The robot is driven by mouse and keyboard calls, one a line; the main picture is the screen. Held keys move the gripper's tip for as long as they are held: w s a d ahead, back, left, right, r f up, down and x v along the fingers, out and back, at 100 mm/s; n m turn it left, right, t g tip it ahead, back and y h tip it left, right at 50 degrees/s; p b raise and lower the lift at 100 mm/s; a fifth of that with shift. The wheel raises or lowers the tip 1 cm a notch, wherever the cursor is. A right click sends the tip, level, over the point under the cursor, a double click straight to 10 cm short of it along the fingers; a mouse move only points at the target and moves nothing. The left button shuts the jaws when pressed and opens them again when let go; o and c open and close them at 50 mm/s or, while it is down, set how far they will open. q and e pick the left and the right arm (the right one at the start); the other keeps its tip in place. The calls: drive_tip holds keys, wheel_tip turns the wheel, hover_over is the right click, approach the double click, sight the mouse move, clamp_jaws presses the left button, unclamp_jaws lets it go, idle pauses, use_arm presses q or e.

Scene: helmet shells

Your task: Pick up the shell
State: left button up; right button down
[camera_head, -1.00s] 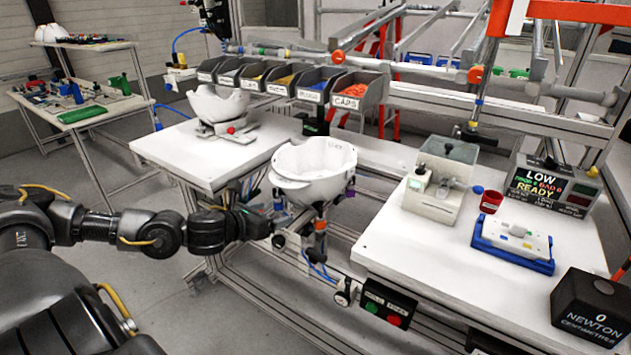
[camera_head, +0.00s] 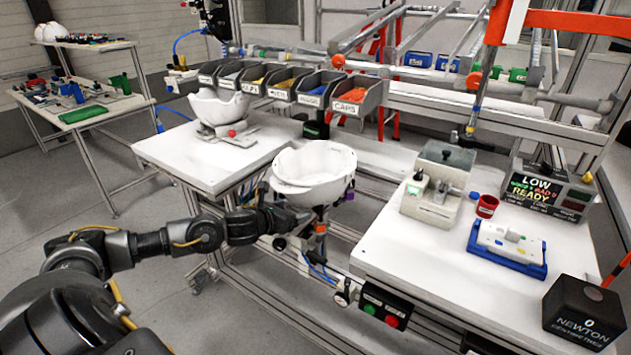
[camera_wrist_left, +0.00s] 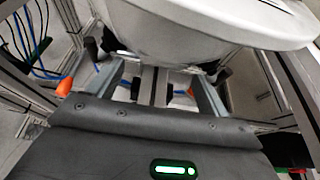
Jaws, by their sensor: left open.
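A white helmet shell (camera_head: 314,172) sits open side up on a slim stand between the two white tables. In the left wrist view the shell (camera_wrist_left: 215,25) fills the top, its rim running off to the right. My left gripper (camera_head: 294,219) is low at the shell's left front side, just below the bowl. In the left wrist view my left gripper (camera_wrist_left: 157,72) has its fingers apart with nothing held between them. The shell partly hides the fingertips, and I cannot tell whether they touch it. My right gripper is not in view.
Another white shell (camera_head: 218,106) rests on a fixture on the left table (camera_head: 185,150). Labelled bins (camera_head: 345,95) stand behind. The right table (camera_head: 420,250) holds a beige device (camera_head: 437,185), a red cup (camera_head: 487,206), a blue tray (camera_head: 505,250) and a black block (camera_head: 585,310).

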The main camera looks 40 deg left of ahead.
use_arm(q)
drive_tip(key=shift+x, duration=1.15)
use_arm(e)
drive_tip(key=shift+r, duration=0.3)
use_arm(q)
drive_tip(key=c, duration=0.4)
drive_tip(key=shift+r, duration=0.15)
drive_tip(key=c, duration=1.1)
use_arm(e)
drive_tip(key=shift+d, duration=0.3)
use_arm(q)
drive_tip(key=shift+o, duration=0.2)
drive_tip(key=shift+r, duration=0.1)
